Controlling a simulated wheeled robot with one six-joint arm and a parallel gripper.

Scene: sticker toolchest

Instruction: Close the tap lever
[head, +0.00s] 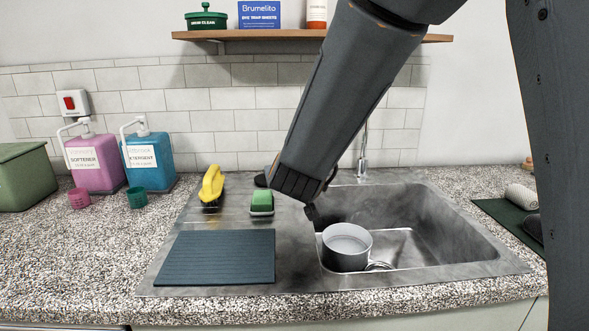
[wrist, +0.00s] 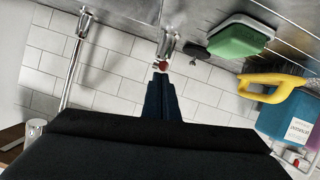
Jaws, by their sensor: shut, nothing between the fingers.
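In the wrist view, which looks upside down, the tap (wrist: 77,50) is a chrome base with a long thin pipe. Beside it is a short chrome fitting with a red tip, which looks like the tap lever (wrist: 168,46). My gripper (wrist: 160,80) is shut and empty, its dark fingertips close to the red tip; I cannot tell whether they touch. In the head view, part of the tap (head: 363,163) shows behind the sink, right of my arm.
The sink (head: 470,235) holds a grey pot (head: 346,262). A green sponge (head: 261,202) and yellow brush (head: 211,186) sit left of my arm, beyond a dark ribbed mat (head: 218,257). A small black object (wrist: 195,52) is near the lever. A shelf (head: 200,35) hangs above.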

